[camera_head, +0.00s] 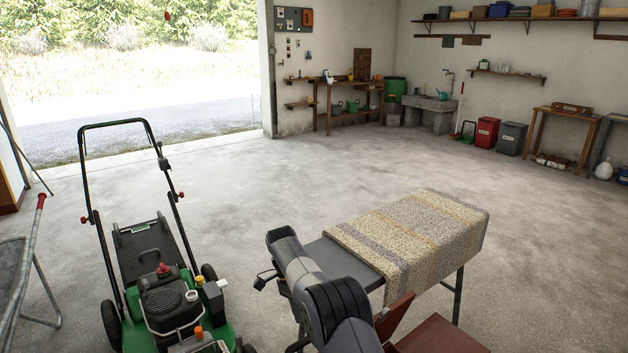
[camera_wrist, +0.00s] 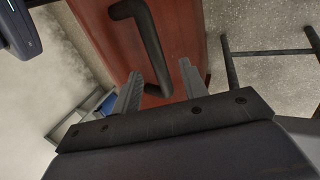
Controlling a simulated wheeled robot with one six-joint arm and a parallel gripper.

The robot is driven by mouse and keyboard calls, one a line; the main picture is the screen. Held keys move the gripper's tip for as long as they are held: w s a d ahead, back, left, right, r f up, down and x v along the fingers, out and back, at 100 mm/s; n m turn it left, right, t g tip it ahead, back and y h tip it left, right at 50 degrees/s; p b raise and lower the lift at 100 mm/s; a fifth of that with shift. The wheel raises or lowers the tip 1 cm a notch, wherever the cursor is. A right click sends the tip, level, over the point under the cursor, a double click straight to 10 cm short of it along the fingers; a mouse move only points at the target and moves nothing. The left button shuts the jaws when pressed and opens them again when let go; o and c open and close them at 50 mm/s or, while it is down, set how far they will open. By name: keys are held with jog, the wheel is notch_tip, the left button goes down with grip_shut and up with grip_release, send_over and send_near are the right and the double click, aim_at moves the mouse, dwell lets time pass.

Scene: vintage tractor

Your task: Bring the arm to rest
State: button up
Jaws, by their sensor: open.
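My gripper (camera_wrist: 160,70) is open in the wrist view, with its two grey fingers well apart. A dark bent handle (camera_wrist: 148,40) on a reddish-brown surface (camera_wrist: 185,30) lies ahead of it. The handle's lower end shows in the gap between the fingers. I see no finger closed on it, and cannot tell how deep it sits between them. In the head view my dark grey arm rises at the bottom middle, beside a table. My gripper does not show there.
The table (camera_head: 317,246) bears a striped cloth (camera_head: 420,232). A reddish-brown thing (camera_head: 440,337) is at the bottom, right of my arm. A green lawnmower (camera_head: 165,285) stands left. A workbench (camera_head: 345,108) and bins (camera_head: 487,132) line the back. The middle floor is clear.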

jog(key=p+v, duration=0.4)
jog(key=v, duration=0.2)
jog(key=b+x, duration=0.4)
jog(key=x, duration=0.7)
jog(key=shift+s, duration=0.1)
jog(key=shift+s+d, duration=0.1)
jog(key=shift+d, duration=0.25)
jog(key=shift+s+d, duration=0.1)
jog(key=shift+s, duration=0.35)
